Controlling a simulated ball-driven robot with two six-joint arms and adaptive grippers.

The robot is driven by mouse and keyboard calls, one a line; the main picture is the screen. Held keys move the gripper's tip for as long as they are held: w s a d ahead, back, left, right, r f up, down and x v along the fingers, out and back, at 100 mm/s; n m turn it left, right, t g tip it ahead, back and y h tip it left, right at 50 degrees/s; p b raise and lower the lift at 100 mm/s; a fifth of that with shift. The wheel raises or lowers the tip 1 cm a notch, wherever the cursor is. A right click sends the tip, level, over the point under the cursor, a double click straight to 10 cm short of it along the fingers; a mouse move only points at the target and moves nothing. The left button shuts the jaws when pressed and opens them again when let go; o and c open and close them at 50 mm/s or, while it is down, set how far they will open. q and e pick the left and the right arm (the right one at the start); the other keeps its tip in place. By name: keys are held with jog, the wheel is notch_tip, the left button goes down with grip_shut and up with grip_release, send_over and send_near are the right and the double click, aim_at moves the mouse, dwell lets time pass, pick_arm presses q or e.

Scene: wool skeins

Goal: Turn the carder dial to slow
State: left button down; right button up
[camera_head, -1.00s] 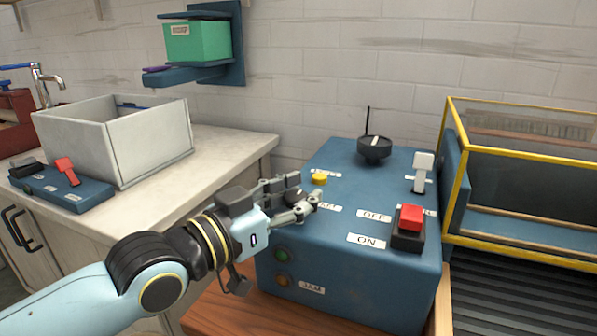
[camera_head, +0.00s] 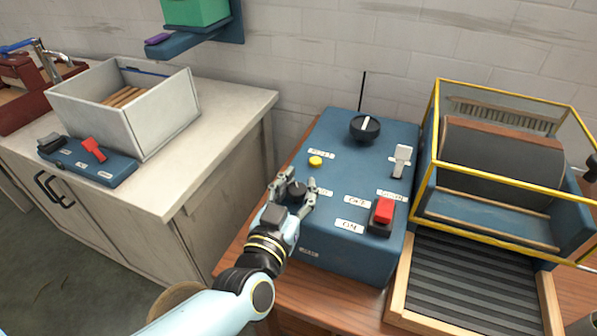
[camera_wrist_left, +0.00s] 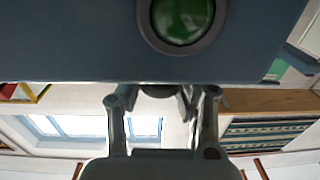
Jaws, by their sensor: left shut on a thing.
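The blue carder control box (camera_head: 335,232) stands on the wooden bench. My left gripper (camera_head: 297,190) is at its left edge, its fingers closed around a small black knob (camera_head: 296,187). In the left wrist view the fingers (camera_wrist_left: 161,98) stand either side of a dark round thing, mostly hidden by the box edge. A larger black dial (camera_head: 365,128) with a white pointer line sits at the back of the box, apart from the gripper. The small labels near the knob are too blurred to read. My right gripper is not in view.
A yellow button (camera_head: 315,162), a white lever (camera_head: 401,160) and a red switch (camera_head: 383,212) stand on the box. The carder drum (camera_head: 500,160) sits in a yellow-framed guard at right. A grey bin (camera_head: 165,118) and a red-lever switch block (camera_head: 95,152) are on the left counter.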

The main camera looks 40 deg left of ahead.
pick_arm(q)
jog(key=shift+s+f+n+g+y+p, duration=0.15)
jog(key=shift+n+g+y+p, duration=0.25)
jog(key=shift+y, duration=0.5)
jog(key=shift+s+f+n, duration=0.1)
jog(key=shift+f+n, duration=0.05)
jog(key=shift+n, duration=0.15)
jog(key=c, duration=1.4)
grip_release()
jog(key=o, duration=0.5)
jog(key=shift+s+d+r, duration=0.1)
jog(key=shift+r, duration=0.1)
